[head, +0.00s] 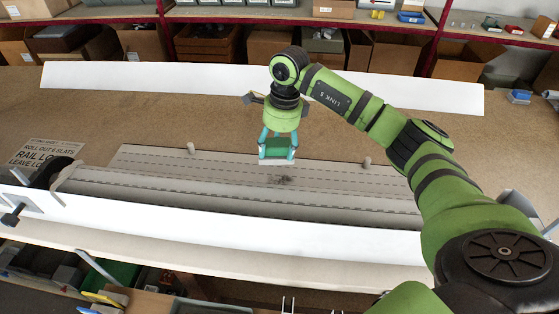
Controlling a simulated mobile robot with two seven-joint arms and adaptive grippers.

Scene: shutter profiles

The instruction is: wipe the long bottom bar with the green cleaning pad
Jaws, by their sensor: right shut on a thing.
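My right gripper (278,147) is shut on the green cleaning pad (277,152), a green block with a pale underside. The long grey profiles (180,175) lie across the bench with rows of dashed slots. A dark smudge (284,180) marks them just in front of the pad. A long white bar (250,233) runs along the bench's front; which piece is the bottom bar I cannot tell for sure. My left gripper is out of view.
Another long white strip (200,77) lies at the back of the bench. Two small pegs (191,148) (367,161) stand behind the profiles. A clamp (15,212) and a printed sign (45,152) are at left. Shelves with boxes line the back.

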